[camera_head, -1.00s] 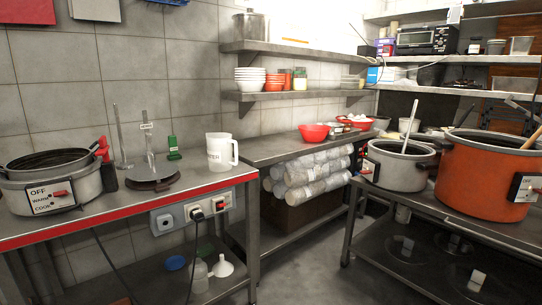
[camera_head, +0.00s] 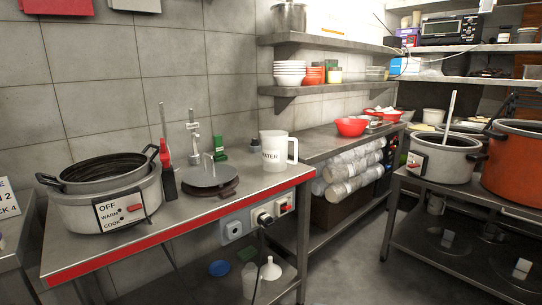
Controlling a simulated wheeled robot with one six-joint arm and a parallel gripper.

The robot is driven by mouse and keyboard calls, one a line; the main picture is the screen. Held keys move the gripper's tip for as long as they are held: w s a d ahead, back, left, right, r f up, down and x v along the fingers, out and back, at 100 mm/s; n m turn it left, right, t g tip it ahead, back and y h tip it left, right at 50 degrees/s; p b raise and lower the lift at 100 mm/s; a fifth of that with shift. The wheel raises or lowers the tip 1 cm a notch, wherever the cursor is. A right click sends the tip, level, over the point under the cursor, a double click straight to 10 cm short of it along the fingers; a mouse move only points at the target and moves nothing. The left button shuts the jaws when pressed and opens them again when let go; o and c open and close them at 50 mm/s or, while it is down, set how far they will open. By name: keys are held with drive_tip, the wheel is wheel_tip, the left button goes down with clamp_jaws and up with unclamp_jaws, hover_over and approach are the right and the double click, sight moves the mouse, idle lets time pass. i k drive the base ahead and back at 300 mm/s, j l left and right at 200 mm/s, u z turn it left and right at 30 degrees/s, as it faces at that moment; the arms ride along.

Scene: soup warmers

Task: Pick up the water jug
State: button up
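The water jug (camera_head: 274,152) is a white jug with dark lettering that ends in "ATER" and a handle on its right side. It stands upright near the right end of the red-edged metal table (camera_head: 120,257). Nothing touches its handle side. My gripper does not show in this view, so its state and its distance from the jug are hidden.
A soup warmer (camera_head: 105,200) with an off/warm/cook label sits on the table's left part. A round hotplate (camera_head: 212,175) and a green object (camera_head: 219,150) are left of the jug. Red bowls (camera_head: 352,126) stand on the counter behind.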

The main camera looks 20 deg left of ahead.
sight(274, 143)
drive_tip(key=i+j, duration=0.15)
drive_tip(key=j, duration=0.25)
drive_tip(key=i+j, duration=0.15)
drive_tip(key=j, duration=0.3)
drive_tip(key=i+j, duration=0.15)
drive_tip(key=j, duration=0.25)
drive_tip(key=i+j+z, duration=0.1)
drive_tip(key=j, duration=0.3)
drive_tip(key=i, duration=0.25)
drive_tip(key=i+l+u, duration=0.1)
drive_tip(key=i+l, duration=0.25)
drive_tip(key=i+l+u, duration=0.1)
drive_tip(key=i+l, duration=0.25)
drive_tip(key=l, duration=0.2)
